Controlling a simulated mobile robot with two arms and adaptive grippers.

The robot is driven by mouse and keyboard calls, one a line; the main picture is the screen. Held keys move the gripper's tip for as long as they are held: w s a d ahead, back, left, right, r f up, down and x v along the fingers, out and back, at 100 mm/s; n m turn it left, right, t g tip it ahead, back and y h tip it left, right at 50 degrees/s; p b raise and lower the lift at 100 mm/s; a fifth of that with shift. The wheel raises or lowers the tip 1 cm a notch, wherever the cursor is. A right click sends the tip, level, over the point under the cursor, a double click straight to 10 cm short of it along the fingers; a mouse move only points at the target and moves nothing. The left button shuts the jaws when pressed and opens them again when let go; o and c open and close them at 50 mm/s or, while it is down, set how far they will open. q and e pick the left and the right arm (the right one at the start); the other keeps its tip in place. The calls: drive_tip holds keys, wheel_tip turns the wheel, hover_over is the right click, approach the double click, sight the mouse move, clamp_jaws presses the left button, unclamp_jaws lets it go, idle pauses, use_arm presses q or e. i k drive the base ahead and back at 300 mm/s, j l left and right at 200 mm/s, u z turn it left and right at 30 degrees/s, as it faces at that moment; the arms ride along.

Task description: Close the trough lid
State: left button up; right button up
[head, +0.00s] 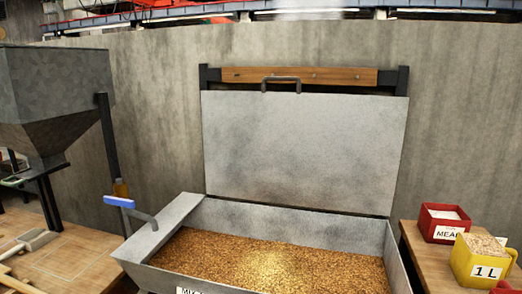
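The trough (178,216) is a grey metal bin filled with golden-brown grain (265,262) in the lower middle of the head view. Its lid (303,148) is a flat grey metal panel standing upright along the trough's back edge. The lid is open and leans at a wooden rail. A dark bar handle (281,80) sits at the middle of the lid's top edge, in front of the rail. Neither of my grippers shows in the head view.
A metal hopper (60,95) stands at the left above a wooden table (65,262). A blue-handled lever (119,201) projects from the trough's left side. A red box (443,220) and a yellow box (478,262) sit on the right table (418,242). A concrete wall (160,100) stands behind.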

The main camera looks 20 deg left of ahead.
sight(343, 152)
drive_tip(key=u, duration=0.35)
drive_tip(key=i+j+z, duration=0.1)
drive_tip(key=z, duration=0.25)
drive_tip(key=i+j+z, duration=0.15)
drive_tip(key=z, duration=0.25)
drive_tip(key=i+j+z, duration=0.1)
drive_tip(key=z, duration=0.25)
